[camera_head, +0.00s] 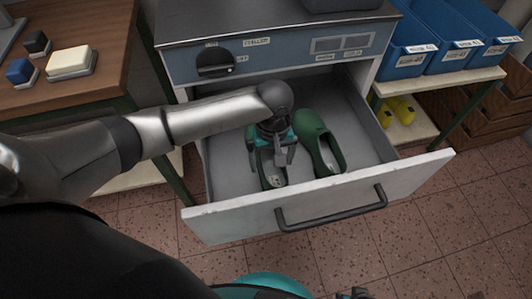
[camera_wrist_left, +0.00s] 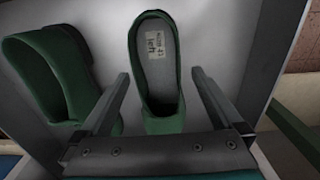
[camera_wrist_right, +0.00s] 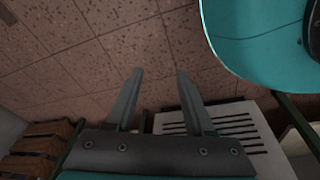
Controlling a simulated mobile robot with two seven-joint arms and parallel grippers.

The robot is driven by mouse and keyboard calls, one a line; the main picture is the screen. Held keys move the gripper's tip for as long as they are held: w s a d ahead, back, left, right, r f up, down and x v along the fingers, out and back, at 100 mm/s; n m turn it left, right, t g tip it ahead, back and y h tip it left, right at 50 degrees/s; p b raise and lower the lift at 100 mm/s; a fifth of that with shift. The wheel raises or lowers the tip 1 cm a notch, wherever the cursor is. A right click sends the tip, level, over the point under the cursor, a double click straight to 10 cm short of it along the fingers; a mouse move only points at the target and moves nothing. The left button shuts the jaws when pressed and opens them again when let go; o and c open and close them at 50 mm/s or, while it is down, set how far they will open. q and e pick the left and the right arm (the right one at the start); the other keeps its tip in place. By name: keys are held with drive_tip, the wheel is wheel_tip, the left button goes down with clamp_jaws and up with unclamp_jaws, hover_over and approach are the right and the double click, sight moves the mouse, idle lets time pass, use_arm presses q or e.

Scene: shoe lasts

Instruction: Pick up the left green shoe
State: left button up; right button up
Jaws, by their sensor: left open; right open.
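The left green shoe (camera_head: 270,178) lies in the open drawer, partly hidden under my left gripper (camera_head: 275,155) in the head view. In the left wrist view this shoe (camera_wrist_left: 176,72) shows a pale insole label reading "left". My left gripper (camera_wrist_left: 160,76) is open, with its fingers on either side of the shoe's lower part in that view. I cannot tell whether they touch it. The other green shoe (camera_head: 318,140) lies beside it, to the right in the head view. My right gripper (camera_wrist_right: 160,74) is open and empty over the floor.
The drawer's front panel (camera_head: 400,185) with a dark handle (camera_head: 335,212) stands near me. A wooden table (camera_head: 100,25) is at the left, and blue bins (camera_head: 405,60) stand on a shelf at the right. Bare drawer floor (camera_head: 355,130) lies right of the shoes.

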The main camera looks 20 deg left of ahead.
sight(272, 174)
use_arm(q)
drive_tip(key=shift+d+f+b, duration=0.1)
drive_tip(key=shift+f+b, duration=0.6)
drive_tip(key=shift+f, duration=0.55)
drive_tip(key=shift+d+f+b, duration=0.1)
drive_tip(key=shift+f+b, duration=0.6)
drive_tip(key=shift+f, duration=0.2)
drive_tip(key=shift+f+b, duration=0.45)
drive_tip(key=shift+f, duration=0.5)
use_arm(e)
drive_tip(key=w+a+r, duration=0.2)
drive_tip(key=w+r, duration=0.2)
drive_tip(key=r, duration=0.3)
drive_tip(key=shift+w+a+r+t, duration=0.2)
drive_tip(key=shift+a+r+t, duration=0.1)
drive_tip(key=shift+a+r, duration=0.05)
use_arm(q)
drive_tip(key=c, duration=1.6)
use_arm(e)
drive_tip(key=shift+y, duration=0.3)
